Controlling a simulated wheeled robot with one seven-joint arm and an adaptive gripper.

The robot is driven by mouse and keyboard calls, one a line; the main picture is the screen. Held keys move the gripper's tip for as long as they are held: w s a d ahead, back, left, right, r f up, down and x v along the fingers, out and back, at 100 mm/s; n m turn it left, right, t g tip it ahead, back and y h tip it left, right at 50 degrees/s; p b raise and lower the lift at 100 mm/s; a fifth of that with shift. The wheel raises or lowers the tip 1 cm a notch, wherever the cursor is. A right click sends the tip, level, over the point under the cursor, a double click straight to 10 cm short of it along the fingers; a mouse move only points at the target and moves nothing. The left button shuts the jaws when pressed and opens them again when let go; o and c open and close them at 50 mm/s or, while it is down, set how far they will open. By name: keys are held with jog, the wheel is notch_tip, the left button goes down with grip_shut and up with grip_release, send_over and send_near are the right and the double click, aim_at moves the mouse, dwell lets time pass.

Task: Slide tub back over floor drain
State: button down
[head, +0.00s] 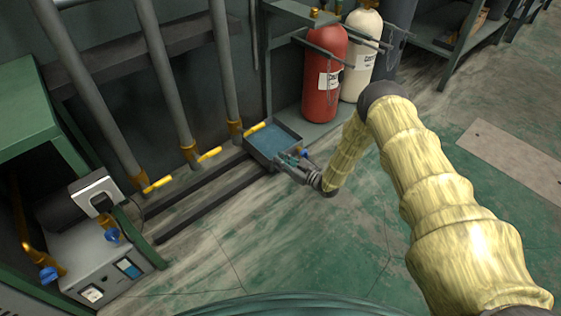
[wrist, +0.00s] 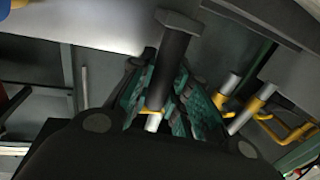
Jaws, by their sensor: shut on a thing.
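The tub (head: 289,131) is a shallow grey open tray holding blue liquid. It sits low by the wall in the head view, at the end of the dark floor rails and beside the cylinder stand. My gripper (head: 287,160) is at the tub's near right side, low to the floor. In the wrist view, its green-padded fingers (wrist: 160,105) close around a dark bar with a wider end (wrist: 176,60), which looks like the tub's handle. The floor drain does not show; I cannot tell whether it lies under the tub.
A red cylinder (head: 324,75) and a cream cylinder (head: 362,50) stand behind the tub. Grey pipes (head: 168,85) with yellow-handled valves (head: 210,154) rise at left. A machine with blue knobs (head: 110,265) stands at lower left. Floor (head: 240,240) in front is clear.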

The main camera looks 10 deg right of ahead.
jog(key=c, duration=1.3)
grip_release()
jog(key=shift+w+d, duration=0.2)
jog(key=shift+d, duration=0.2)
jog(key=shift+a, duration=0.1)
jog(key=shift+s, duration=0.15)
jog(key=v, duration=1.1)
jog(key=shift+s+d, duration=0.3)
jog(key=shift+a, duration=0.1)
